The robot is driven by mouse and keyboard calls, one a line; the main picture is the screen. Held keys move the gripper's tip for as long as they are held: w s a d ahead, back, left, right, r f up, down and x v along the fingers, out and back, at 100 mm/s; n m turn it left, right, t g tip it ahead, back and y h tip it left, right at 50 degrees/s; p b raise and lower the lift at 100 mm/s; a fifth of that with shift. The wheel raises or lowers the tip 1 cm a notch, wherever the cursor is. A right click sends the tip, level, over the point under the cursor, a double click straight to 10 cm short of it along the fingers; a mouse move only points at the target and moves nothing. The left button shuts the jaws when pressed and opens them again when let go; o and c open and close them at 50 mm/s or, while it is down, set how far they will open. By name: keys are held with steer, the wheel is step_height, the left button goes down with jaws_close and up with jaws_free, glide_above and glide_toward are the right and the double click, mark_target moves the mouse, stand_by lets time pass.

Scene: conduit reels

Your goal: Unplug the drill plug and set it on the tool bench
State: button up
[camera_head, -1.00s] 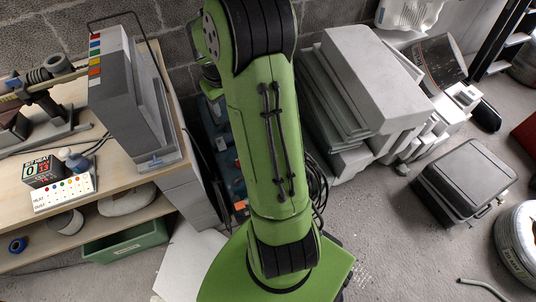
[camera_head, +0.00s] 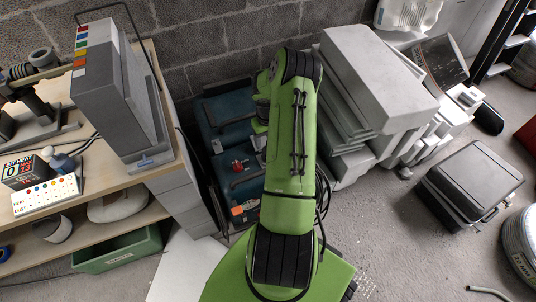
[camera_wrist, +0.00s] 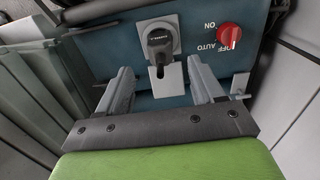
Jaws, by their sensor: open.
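The dark plug (camera_wrist: 160,44) sits in a grey socket plate (camera_wrist: 148,33) on a blue panel (camera_wrist: 205,47) in the wrist view. A short grey piece hangs below it. My gripper (camera_wrist: 159,68) is open, its two grey fingers on either side below the plug, pointing at the panel. Nothing is between them that I can tell is held. In the head view the blue machine (camera_head: 212,118) stands against the wall, partly behind my green arm, and the gripper is hidden there. The wooden bench (camera_head: 101,181) is at the left.
A red switch knob (camera_wrist: 229,36) marked OFF AUTO ON is right of the plug. The bench carries a tall grey box (camera_head: 116,95) and a white button panel (camera_head: 45,195). Grey slabs (camera_head: 375,75) stack right of my arm. A black case (camera_head: 470,183) lies on open floor.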

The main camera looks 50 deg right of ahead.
step_height(320, 180, down, 9)
steer(key=b, duration=0.3)
stand_by(1.2)
jaws_close()
steer(key=shift+r+p, duration=1.8)
steer(key=shift+r, duration=1.25)
